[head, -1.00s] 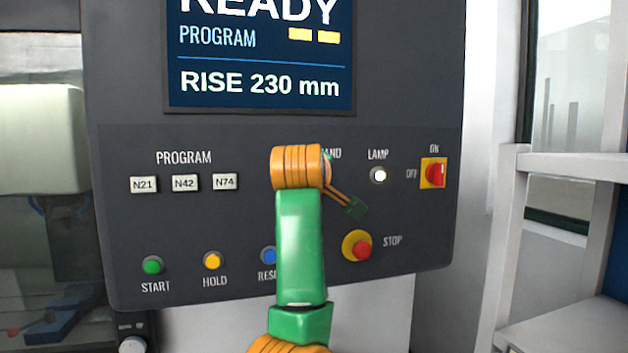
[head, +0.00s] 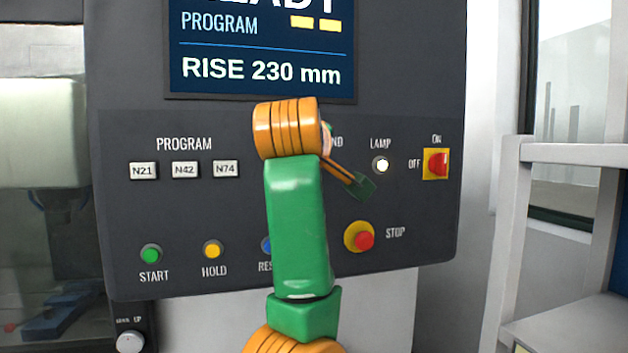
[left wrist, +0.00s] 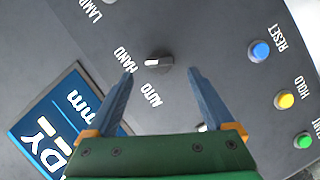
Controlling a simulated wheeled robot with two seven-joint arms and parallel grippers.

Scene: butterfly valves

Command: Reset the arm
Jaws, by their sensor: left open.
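My left arm (head: 297,220), green and orange, rises in front of the control panel in the head view, and its gripper's fingers are hidden there. In the left wrist view my left gripper (left wrist: 161,72) is open, with two blue fingers pointing at the panel. A dark rotary knob (left wrist: 160,62) marked HAND and AUTO shows between and just beyond the fingertips. I cannot tell whether they touch it. Its white mark is on the HAND side. In the head view my arm covers the knob. My right gripper is not in view.
The panel (head: 130,225) carries START (head: 151,254), HOLD (head: 213,250), a partly covered blue RESET (head: 266,245), red STOP (head: 362,238), a lit white lamp (head: 381,165) and a red switch (head: 437,164). The screen (head: 260,60) reads RISE 230 mm. A pale frame (head: 507,250) stands at right.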

